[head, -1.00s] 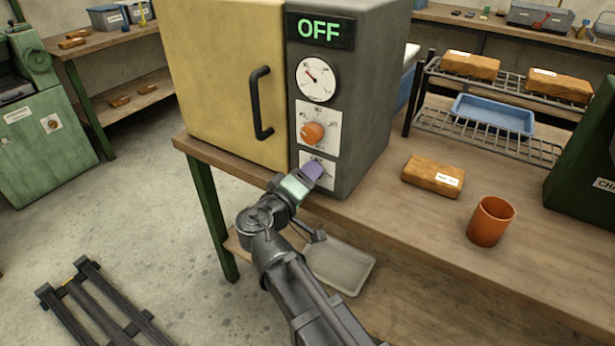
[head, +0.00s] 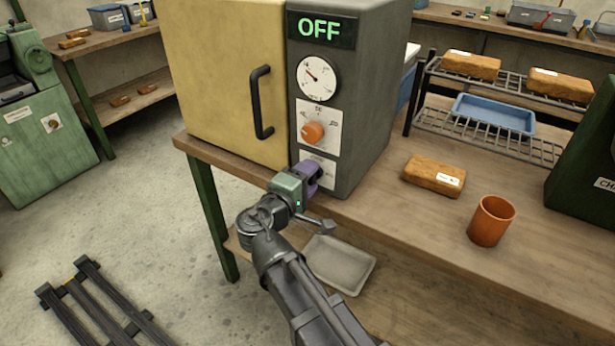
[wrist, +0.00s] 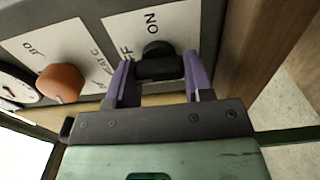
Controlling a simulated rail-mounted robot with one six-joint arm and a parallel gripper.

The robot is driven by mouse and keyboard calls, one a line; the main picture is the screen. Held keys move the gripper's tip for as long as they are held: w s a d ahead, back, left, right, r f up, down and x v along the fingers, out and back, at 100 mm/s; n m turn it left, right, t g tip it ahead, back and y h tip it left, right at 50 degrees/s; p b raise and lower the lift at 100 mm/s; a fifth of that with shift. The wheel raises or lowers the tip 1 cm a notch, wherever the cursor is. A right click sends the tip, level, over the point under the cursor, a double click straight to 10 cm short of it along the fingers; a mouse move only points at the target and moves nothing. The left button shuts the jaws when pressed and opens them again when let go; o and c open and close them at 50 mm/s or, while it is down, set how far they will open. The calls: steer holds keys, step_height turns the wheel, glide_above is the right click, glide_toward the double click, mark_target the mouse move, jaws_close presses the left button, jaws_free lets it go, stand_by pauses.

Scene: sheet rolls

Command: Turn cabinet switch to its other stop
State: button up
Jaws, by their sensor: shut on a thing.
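The cabinet (head: 350,110) has a yellow door and a dark grey front panel, and its display (head: 320,29) reads OFF. The black switch (wrist: 158,62) sits on a white plate (wrist: 186,25) marked ON and OFF, low on the panel. My gripper (wrist: 158,80) has purple fingers and is shut on the switch, one finger on each side of it. In the head view my gripper (head: 307,178) is at the lower plate and hides the switch.
An orange knob (head: 313,132) and a round gauge (head: 318,78) are above the switch. A black door handle (head: 260,103) sticks out to the left. A wrapped brick-like block (head: 433,176) and an orange cup (head: 490,221) stand on the bench to the right.

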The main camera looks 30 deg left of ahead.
steer(key=o, duration=0.9)
steer(key=shift+s, duration=0.1)
steer(key=s, duration=1)
steer(key=shift+s+d, duration=0.15)
steer(key=shift+s, duration=0.2)
